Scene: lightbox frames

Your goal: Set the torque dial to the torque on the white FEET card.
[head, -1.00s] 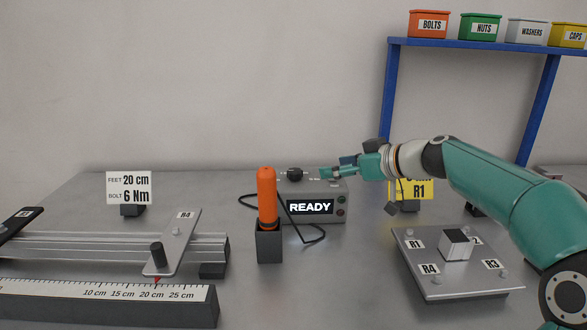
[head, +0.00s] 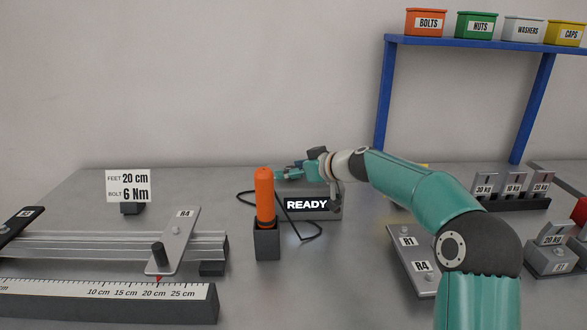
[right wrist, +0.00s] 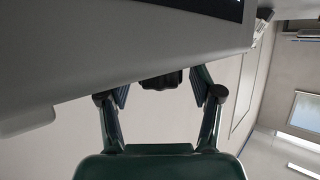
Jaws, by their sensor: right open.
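The white FEET card (head: 128,187) stands at the left back and reads FEET 20 cm, BOLT 6 Nm. The grey controller box (head: 325,214) shows READY on its display (head: 306,205). My right gripper (head: 286,173) is open over the box's top, and the dial is hidden there in the head view. In the right wrist view the black dial (right wrist: 162,81) lies between the open fingers of the right gripper (right wrist: 160,92), near their tips. I cannot tell whether they touch it, nor read its setting. My left gripper is out of view.
An orange screwdriver (head: 265,195) stands in a dark holder (head: 267,244) just in front of the box, with a black cable beside it. A rail with an R4 plate (head: 176,237) is at left, a ruler (head: 110,300) in front. A plate with R1 and R4 labels (head: 408,262) is partly behind my right arm.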

